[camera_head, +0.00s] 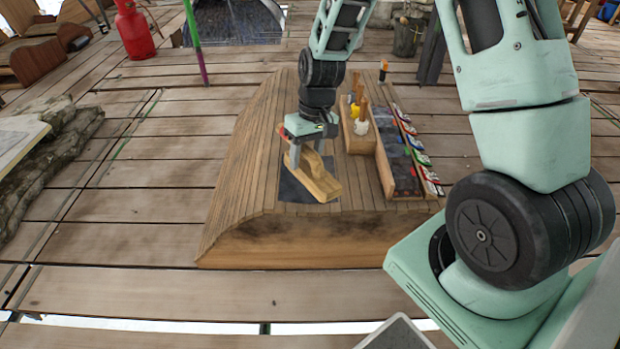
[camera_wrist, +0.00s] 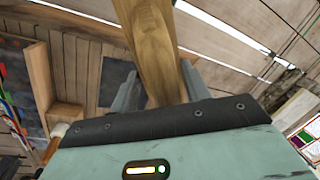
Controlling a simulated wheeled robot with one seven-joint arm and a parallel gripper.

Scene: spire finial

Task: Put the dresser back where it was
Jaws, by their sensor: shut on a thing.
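The dresser, a pale wooden tool with a long body and a raised grip (camera_head: 322,186), is in my gripper (camera_head: 303,155). In the head view it slants down to the right in front of a dark square patch (camera_head: 288,189) on the curved plank-topped bench (camera_head: 245,190). Whether it touches the patch cannot be told. In the wrist view the dresser (camera_wrist: 152,45) runs up between the two grey fingers (camera_wrist: 160,86), which are shut on it. The dark patch (camera_wrist: 117,82) shows behind, to its left. The dresser's lower part is hidden by the gripper body.
On the bench, right of the dresser, stand a wooden box (camera_head: 355,143) with upright handled tools and a long dark tray (camera_head: 397,165) with a row of coloured items beside it. The bench's left side is bare. A red cylinder (camera_head: 133,32) stands far left.

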